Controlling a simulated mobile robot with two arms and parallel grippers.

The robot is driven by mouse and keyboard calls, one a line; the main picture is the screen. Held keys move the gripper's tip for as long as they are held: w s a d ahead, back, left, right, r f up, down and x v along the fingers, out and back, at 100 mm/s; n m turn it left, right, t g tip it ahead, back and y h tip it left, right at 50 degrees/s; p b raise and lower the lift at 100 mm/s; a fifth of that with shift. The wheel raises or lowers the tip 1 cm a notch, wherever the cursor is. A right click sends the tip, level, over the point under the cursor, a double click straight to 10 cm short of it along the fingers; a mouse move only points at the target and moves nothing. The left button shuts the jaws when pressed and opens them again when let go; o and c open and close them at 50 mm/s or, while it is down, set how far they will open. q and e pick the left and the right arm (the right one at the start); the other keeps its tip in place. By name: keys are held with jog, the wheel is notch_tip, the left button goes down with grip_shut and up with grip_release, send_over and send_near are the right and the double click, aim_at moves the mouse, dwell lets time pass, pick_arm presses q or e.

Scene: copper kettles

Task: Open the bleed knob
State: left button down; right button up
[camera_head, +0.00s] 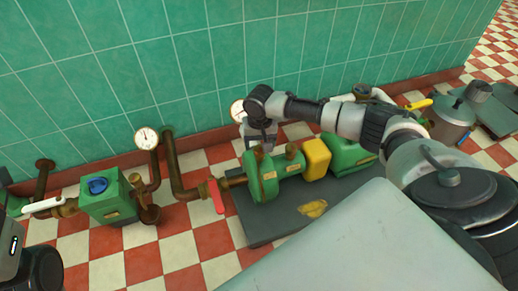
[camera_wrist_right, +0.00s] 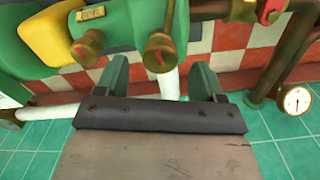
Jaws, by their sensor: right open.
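The green pump (camera_head: 262,178) has a round casing and stands on a dark grey base. A brass knob (camera_wrist_right: 160,52) sits on this casing and looks like the bleed knob; in the head view my gripper hides it. A second brass knob (camera_head: 291,150) is nearer the yellow coupling and also shows in the wrist view (camera_wrist_right: 88,47). My right gripper (camera_head: 260,145) is over the casing, open and empty. In the wrist view its fingers (camera_wrist_right: 160,72) are apart, with the first knob lined up in the gap. Contact cannot be told. My left gripper's fingers are not visible.
A yellow coupling cover (camera_head: 316,158) and green motor lie right of the casing. A red-handled valve (camera_head: 216,195) and brown pipes stand left. A green box with a blue knob (camera_head: 97,186) is far left.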

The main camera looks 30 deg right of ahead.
aim_at(260, 151)
jog(key=shift+f+b, duration=0.5)
jog(key=shift+f, duration=0.8)
jog(key=shift+r, duration=0.1)
jog(key=c, duration=0.9)
